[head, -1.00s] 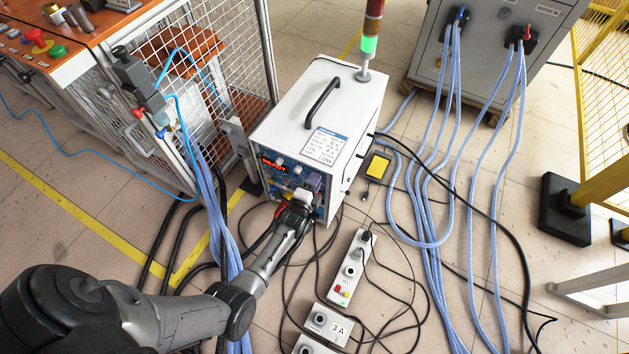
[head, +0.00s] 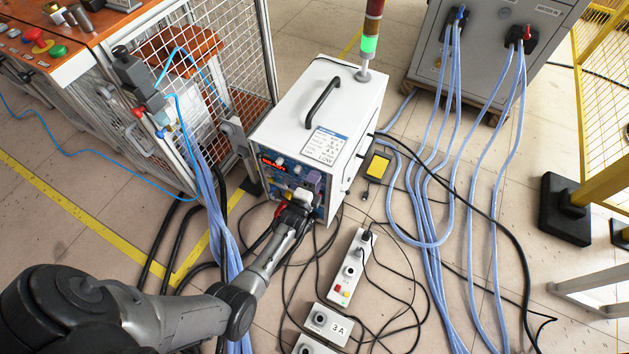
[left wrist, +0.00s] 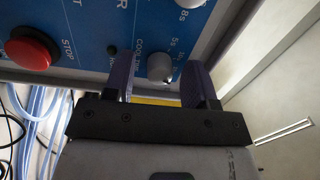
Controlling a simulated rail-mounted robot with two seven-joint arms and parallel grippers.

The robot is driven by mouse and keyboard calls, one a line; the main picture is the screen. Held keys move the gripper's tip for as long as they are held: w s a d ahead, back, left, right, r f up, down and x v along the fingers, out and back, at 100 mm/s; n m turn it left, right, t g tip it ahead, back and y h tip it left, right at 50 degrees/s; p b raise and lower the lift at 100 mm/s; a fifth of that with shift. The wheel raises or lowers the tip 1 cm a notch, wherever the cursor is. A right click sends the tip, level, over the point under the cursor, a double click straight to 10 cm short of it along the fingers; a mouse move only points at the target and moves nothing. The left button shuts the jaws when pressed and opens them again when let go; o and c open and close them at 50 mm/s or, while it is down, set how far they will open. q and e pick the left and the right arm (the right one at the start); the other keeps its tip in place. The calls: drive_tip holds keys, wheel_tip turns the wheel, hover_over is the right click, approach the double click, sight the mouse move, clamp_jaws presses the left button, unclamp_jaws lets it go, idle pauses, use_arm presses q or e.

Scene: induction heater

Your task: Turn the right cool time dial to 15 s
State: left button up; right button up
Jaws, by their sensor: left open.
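The induction heater (head: 320,110) is a white box with a black handle and a blue front panel. Its red display (head: 273,163) is lit. In the left wrist view a grey cool time dial (left wrist: 160,67) sits on the blue panel, with "COOL TIME" and "5s" printed beside it. My left gripper (left wrist: 158,84) is open, with one dark finger on each side of this dial; I cannot tell whether either touches it. In the head view my left gripper (head: 310,186) is at the panel's lower right and hides the dial. My right gripper is not in view.
A red stop button (left wrist: 32,48) is left of the fingers. A mesh cage (head: 222,70) stands left of the heater. A yellow pedal (head: 377,166), a switch box (head: 351,268), hoses and black cables lie on the floor. A grey cabinet (head: 490,45) stands behind right.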

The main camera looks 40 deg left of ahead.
use_arm(q)
drive_tip(key=p+v, duration=0.5)
drive_tip(key=v, duration=0.9)
drive_tip(key=shift+w, duration=0.1)
idle(0.3)
